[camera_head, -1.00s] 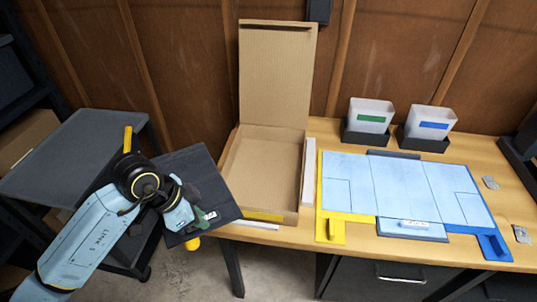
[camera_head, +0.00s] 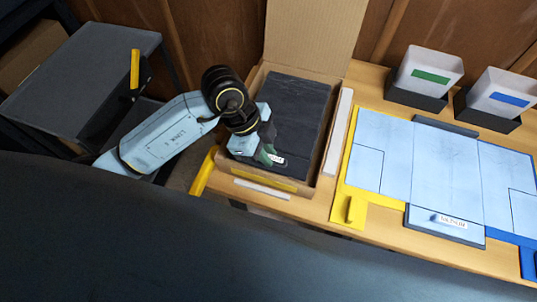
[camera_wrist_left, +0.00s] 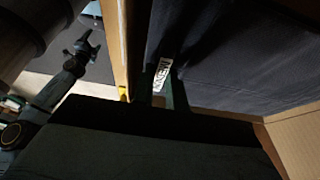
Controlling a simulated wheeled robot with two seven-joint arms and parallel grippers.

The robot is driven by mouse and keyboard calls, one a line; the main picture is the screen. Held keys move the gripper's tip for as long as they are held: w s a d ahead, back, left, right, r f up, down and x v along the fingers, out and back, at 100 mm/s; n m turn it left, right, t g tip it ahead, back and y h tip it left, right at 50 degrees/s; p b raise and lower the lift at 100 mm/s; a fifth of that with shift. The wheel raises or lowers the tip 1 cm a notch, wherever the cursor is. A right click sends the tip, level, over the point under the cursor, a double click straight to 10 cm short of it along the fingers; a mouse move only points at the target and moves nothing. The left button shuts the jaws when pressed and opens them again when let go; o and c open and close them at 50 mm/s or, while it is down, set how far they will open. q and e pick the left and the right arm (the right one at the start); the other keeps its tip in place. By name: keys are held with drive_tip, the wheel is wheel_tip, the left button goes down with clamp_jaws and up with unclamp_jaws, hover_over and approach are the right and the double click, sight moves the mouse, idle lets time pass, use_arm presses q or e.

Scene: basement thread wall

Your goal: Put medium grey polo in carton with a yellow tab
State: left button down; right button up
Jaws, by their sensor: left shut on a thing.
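The folded dark grey polo (camera_head: 291,110) lies flat within the walls of the open cardboard carton (camera_head: 325,180) in the head view. A yellow tab (camera_head: 265,183) is on the carton's front edge. My left gripper (camera_head: 268,154) reaches in from the left and is shut on the polo's near left part, beside a small white label. In the left wrist view the polo (camera_wrist_left: 225,60) fills much of the frame, with the gripper fingers (camera_wrist_left: 162,88) at its label. Whether the polo touches the carton's floor is hidden.
A blue folding board (camera_head: 445,170) with yellow and blue edges lies right of the carton. Two white bins with green (camera_head: 430,75) and blue (camera_head: 509,99) labels stand behind it. A grey cart (camera_head: 80,75) stands at left. My own dark body covers the bottom.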

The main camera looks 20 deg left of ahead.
use_arm(q)
drive_tip(key=shift+f, duration=0.4)
wheel_tip(320, 180, down, 2)
drive_tip(key=shift+f+b, duration=0.2)
drive_tip(key=shift+b, duration=0.15)
drive_tip(key=shift+f, duration=0.35)
drive_tip(key=shift+w, duration=0.1)
use_arm(e)
drive_tip(key=shift+w+a+f, duration=0.1)
drive_tip(key=shift+w+f, duration=0.1)
drive_tip(key=shift+w, duration=0.3)
drive_tip(key=shift+w+a+f, duration=0.1)
drive_tip(key=shift+w+f, duration=0.05)
drive_tip(key=shift+w, duration=0.35)
use_arm(q)
drive_tip(key=shift+f, duration=0.1)
drive_tip(key=c, duration=1.4)
unclamp_jaws()
drive_tip(key=shift+c, duration=0.2)
drive_tip(key=shift+o, duration=0.2)
use_arm(e)
drive_tip(key=shift+s, duration=0.3)
